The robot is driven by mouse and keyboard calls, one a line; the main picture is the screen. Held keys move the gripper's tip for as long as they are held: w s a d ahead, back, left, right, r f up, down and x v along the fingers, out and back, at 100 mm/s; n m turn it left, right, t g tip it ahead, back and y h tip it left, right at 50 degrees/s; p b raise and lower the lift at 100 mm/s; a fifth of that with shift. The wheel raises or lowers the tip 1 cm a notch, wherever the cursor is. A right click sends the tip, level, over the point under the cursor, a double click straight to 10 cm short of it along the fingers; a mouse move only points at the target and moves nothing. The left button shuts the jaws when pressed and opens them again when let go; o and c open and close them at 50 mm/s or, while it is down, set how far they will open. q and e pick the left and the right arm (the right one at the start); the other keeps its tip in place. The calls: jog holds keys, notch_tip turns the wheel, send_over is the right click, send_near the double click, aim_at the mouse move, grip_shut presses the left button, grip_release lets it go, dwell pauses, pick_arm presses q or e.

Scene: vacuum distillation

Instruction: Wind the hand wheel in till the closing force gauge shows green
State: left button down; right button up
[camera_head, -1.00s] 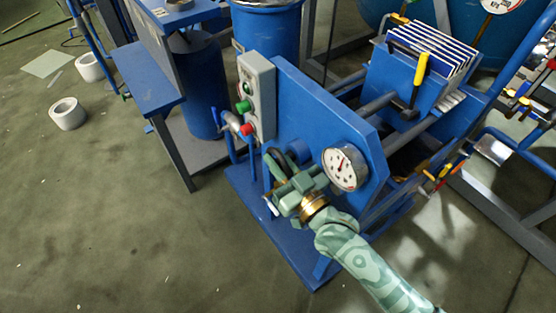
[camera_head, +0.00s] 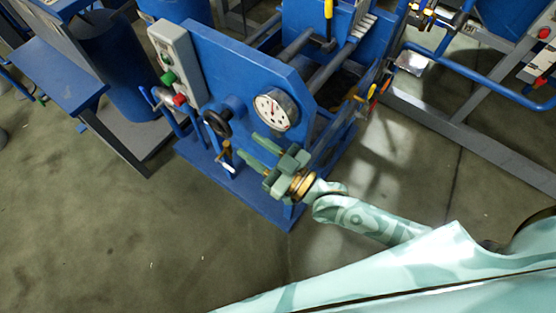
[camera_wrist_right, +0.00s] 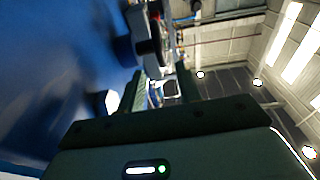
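The hand wheel (camera_head: 218,123) is a dark ring on the front of the blue end plate, with a crank handle (camera_head: 227,152) at its lower side. The closing force gauge (camera_head: 274,110) is a round white dial right of the wheel; its reading is too small to tell. My right gripper (camera_head: 246,145) is right of the wheel and below the gauge, fingers apart and empty, with a gap to the handle. In the right wrist view its fingers (camera_wrist_right: 159,82) are also apart. A dark part beyond them there cannot be identified surely. My left gripper is not in view.
A grey control box (camera_head: 177,62) with green and red buttons is mounted left of the wheel. A blue bench (camera_head: 50,75) stands at the left. Rods and colored valve handles (camera_head: 372,92) lie right of the plate. The front floor is open.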

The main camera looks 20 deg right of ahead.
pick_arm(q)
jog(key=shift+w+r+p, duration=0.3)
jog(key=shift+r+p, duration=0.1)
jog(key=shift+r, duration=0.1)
pick_arm(e)
jog(key=v, duration=0.5)
jog(key=shift+s+d, duration=0.15)
jog(key=shift+s, duration=0.05)
jog(key=shift+f, duration=0.1)
